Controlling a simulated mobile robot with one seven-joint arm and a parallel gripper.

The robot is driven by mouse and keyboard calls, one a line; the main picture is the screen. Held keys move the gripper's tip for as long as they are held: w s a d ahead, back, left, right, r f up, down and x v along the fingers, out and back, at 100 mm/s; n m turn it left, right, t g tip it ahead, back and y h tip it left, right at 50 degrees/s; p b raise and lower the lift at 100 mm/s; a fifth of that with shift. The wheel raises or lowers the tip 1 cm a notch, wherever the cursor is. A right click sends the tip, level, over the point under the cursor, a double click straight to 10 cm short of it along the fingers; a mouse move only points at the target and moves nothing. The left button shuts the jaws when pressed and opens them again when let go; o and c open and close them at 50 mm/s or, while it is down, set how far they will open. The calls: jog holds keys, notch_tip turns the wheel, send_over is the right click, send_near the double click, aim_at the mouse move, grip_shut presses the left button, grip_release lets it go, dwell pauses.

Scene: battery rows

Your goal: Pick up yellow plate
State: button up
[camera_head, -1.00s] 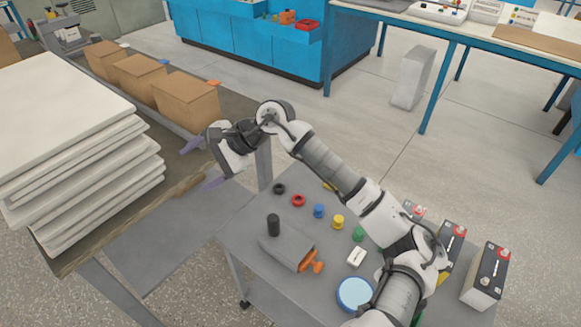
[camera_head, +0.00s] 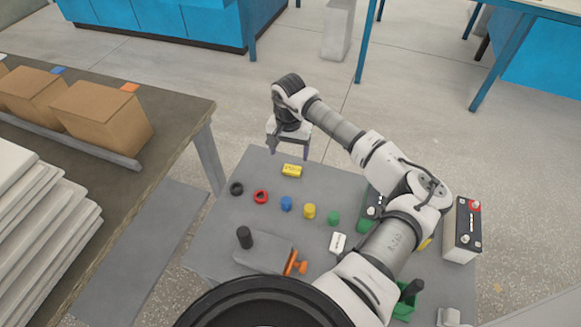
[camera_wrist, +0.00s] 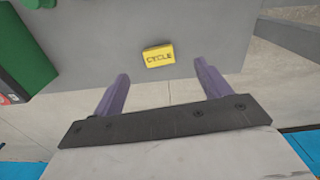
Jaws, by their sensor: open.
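The yellow plate (camera_head: 292,170) lies flat near the far edge of the grey cart top in the head view. In the wrist view the yellow plate (camera_wrist: 159,56) shows dark lettering that reads "CYCLE". My gripper (camera_head: 289,152) is above the cart's far edge, just beyond the plate, pointing down. In the wrist view its two purple fingers (camera_wrist: 160,82) are spread apart with nothing between them. The plate lies ahead of the fingertips, roughly in line with the gap between them.
A battery (camera_head: 461,228) stands at right. Cardboard boxes (camera_head: 101,117) stand at left.

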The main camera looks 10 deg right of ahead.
aim_at(291, 172)
notch_tip(291, 172, down, 4)
jog(key=shift+r, duration=0.1)
jog(key=shift+d+f+p, duration=0.15)
jog(key=shift+f+p, duration=0.45)
jog(key=shift+f, duration=0.75)
jog(key=shift+d+f+p, duration=0.15)
jog(key=shift+f+p, duration=0.4)
jog(key=shift+f, duration=0.75)
jog(key=c, duration=1.1)
